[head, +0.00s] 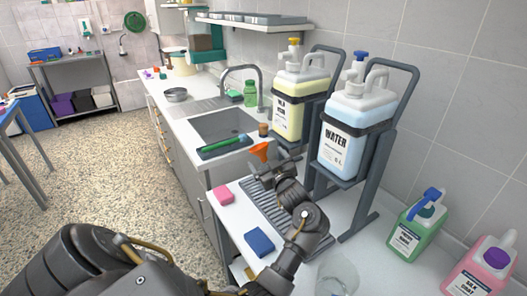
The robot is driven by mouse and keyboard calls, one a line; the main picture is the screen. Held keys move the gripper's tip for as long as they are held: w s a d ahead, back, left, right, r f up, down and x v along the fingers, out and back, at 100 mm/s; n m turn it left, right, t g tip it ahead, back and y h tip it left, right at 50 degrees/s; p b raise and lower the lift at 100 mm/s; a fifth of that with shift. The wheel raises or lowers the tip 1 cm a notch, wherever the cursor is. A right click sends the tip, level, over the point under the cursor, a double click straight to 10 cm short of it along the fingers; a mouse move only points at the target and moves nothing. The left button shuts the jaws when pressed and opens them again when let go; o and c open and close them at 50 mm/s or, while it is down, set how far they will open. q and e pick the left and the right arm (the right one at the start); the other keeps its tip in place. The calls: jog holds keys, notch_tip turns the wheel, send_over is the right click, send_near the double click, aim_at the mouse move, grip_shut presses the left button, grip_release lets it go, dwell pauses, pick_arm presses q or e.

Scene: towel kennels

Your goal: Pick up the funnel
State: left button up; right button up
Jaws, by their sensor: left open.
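The small orange funnel (260,151) shows just beyond my left gripper, at the near end of the sink counter. My left gripper (256,171) is open, with its fingers just below and in front of the funnel in the picture. I cannot tell whether the fingers touch the funnel. The funnel's lower part is partly hidden by the gripper. My right gripper is not in view.
Large jugs, including the water jug (345,139), stand in grey frames at right. A clear container (338,274) is near the front.

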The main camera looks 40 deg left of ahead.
aim_at(262, 152)
pick_arm(q)
jog(key=x, duration=0.4)
jog(key=shift+a, duration=0.15)
jog(key=shift+w+a+f, duration=0.1)
jog(key=shift+w+a, duration=0.05)
jog(key=shift+p, duration=0.3)
jog(key=p+x, duration=0.1)
jog(key=x, duration=0.3)
jog(key=shift+w+a, duration=0.2)
jog(key=shift+a, duration=0.1)
jog(key=shift+w+a, duration=0.1)
jog(key=shift+a, duration=0.15)
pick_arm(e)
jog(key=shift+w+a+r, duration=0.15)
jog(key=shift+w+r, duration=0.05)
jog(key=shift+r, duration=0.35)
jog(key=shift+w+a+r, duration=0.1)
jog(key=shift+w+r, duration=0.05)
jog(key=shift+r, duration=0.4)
pick_arm(q)
jog(key=shift+d, duration=0.1)
jog(key=c, duration=1.1)
